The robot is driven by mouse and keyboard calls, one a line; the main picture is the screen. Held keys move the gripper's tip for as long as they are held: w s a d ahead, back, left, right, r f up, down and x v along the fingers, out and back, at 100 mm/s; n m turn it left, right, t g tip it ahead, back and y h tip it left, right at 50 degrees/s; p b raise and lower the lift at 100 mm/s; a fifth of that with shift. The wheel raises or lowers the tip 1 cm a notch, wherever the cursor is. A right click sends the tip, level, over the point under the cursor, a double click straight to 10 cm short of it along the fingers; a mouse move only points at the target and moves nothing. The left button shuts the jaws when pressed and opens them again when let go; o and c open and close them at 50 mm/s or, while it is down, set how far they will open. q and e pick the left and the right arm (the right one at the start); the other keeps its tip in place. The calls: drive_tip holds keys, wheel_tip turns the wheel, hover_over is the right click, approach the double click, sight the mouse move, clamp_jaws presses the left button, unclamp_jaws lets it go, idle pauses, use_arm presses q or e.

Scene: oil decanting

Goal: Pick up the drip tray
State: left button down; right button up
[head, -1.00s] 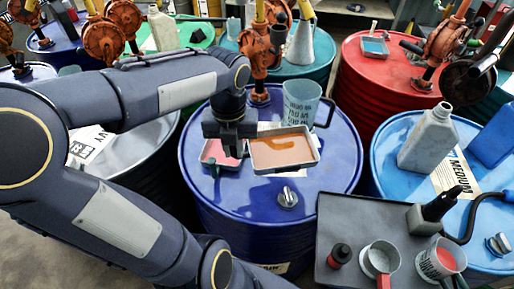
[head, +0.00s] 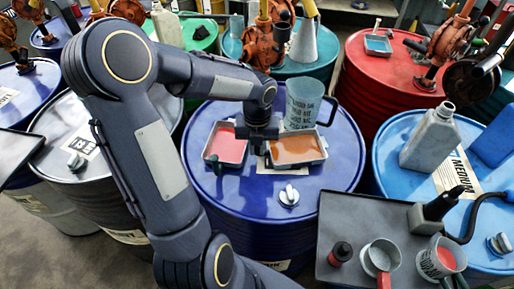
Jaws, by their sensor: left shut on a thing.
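A shallow metal tray with orange-brown liquid (head: 298,150) is at the top of the dark blue drum (head: 322,198), in the middle of the head view. My left gripper (head: 264,143) is at the left end of this tray, pointing down and shut on its edge. The fingertips are partly hidden. The tray looks about level and close to the drum top; I cannot tell whether it touches. A second tray with red liquid (head: 226,146) lies on the drum just left of the gripper. My right gripper is not in view.
A clear measuring jug (head: 303,104) stands right behind the brown tray. A drum cap (head: 289,196) is in front of it. A grey bench (head: 345,215) with cups stands at front right. A grey bottle (head: 430,140) stands on the light blue drum.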

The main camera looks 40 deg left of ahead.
use_arm(q)
drive_tip(key=shift+f, duration=0.3)
drive_tip(key=shift+f, duration=0.2)
drive_tip(key=c, duration=1.4)
unclamp_jaws()
drive_tip(key=shift+r, duration=0.1)
